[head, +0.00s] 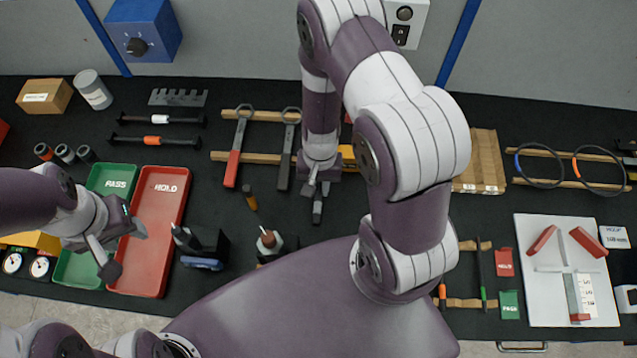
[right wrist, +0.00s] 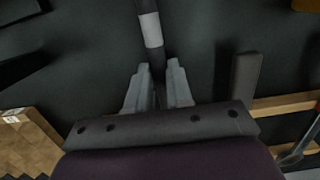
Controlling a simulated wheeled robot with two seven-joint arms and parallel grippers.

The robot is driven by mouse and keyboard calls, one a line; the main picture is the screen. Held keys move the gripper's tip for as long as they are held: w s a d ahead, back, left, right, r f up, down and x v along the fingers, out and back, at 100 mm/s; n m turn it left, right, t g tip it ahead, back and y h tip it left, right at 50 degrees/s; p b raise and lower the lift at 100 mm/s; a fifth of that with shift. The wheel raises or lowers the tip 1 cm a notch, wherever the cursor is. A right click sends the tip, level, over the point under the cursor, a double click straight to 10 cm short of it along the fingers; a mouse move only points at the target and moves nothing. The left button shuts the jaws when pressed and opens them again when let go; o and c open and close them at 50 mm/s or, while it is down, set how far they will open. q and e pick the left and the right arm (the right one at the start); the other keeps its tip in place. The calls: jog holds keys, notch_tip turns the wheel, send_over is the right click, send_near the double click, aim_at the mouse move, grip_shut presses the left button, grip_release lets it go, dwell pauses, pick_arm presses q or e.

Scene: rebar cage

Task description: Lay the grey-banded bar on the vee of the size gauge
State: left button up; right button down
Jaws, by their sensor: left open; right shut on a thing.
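My right gripper (head: 318,185) is shut on a dark bar with a light grey band (right wrist: 151,30). In the right wrist view the bar runs between the two fingertips (right wrist: 158,85) and the band lies beyond them. In the head view only a short part of the bar (head: 317,211) shows below the gripper. The white board (head: 540,290) at the right carries two red slanted pieces and a marked strip; I cannot tell for sure that it is the size gauge. My left gripper (head: 125,252) is open and empty over the green and red trays.
The red HOLD tray (head: 165,225) and green PASS tray (head: 75,268) lie at the left. Long-handled tools (head: 236,150) lie on wooden strips. Two hoops (head: 540,167) lie at the right. My right arm hides the middle.

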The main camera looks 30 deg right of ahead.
jog(key=shift+f, duration=0.1)
jog(key=c, duration=1)
grip_release()
